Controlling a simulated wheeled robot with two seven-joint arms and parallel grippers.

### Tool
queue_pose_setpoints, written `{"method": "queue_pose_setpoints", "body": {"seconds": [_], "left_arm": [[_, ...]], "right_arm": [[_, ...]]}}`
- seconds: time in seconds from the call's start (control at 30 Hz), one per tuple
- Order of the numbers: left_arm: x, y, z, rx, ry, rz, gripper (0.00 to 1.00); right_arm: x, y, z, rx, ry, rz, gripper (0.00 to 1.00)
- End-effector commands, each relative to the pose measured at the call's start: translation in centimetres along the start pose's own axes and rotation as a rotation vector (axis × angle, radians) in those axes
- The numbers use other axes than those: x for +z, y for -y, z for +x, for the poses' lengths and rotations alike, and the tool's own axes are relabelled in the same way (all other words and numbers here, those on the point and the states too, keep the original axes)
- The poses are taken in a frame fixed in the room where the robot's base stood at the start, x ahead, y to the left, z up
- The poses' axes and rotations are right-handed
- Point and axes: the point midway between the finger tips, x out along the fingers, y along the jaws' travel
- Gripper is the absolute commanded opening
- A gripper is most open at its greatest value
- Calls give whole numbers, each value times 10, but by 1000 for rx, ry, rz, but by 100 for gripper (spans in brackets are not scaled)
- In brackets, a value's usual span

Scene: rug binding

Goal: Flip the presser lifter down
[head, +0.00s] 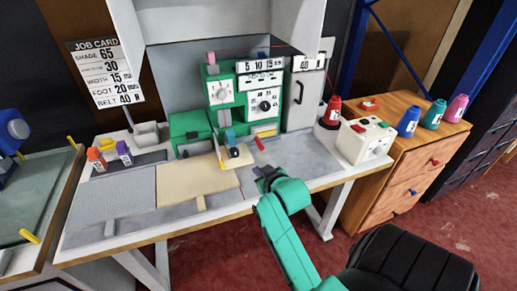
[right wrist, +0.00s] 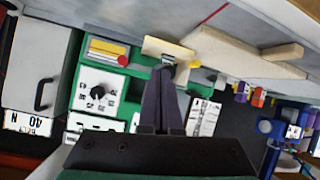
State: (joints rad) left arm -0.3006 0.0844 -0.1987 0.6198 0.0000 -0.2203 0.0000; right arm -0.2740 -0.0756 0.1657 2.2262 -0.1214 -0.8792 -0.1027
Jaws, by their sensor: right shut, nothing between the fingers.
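The green binding machine (head: 225,100) stands at the back of the white table, with dials on its front. A short red lever (head: 259,144) sticks out low on its front right and slants down to the right. I cannot tell for sure whether it is the presser lifter. My right gripper (head: 264,171) is shut and empty over the table, in front of the lever and apart from it. In the right wrist view its dark fingers (right wrist: 168,68) are together, with their tips seen against a tan plate (right wrist: 167,48). My left gripper is not in view.
A tan board (head: 198,180) lies on the table left of my right gripper. A white box with buttons (head: 362,140) and a red spool (head: 332,110) stand to the right. The grey tabletop right of the gripper is clear.

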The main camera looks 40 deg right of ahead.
Motion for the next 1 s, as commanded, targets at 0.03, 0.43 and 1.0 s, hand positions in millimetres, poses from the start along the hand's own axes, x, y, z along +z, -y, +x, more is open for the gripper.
{"method": "queue_pose_setpoints", "body": {"seconds": [0.03, 0.43, 1.0], "left_arm": [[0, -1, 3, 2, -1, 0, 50], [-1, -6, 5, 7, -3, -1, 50], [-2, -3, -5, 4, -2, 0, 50]], "right_arm": [[-19, -16, -1, 46, -74, 18, 0], [-60, -55, -13, 158, -238, 40, 0], [-80, -68, 67, 156, -237, 40, 0]]}}
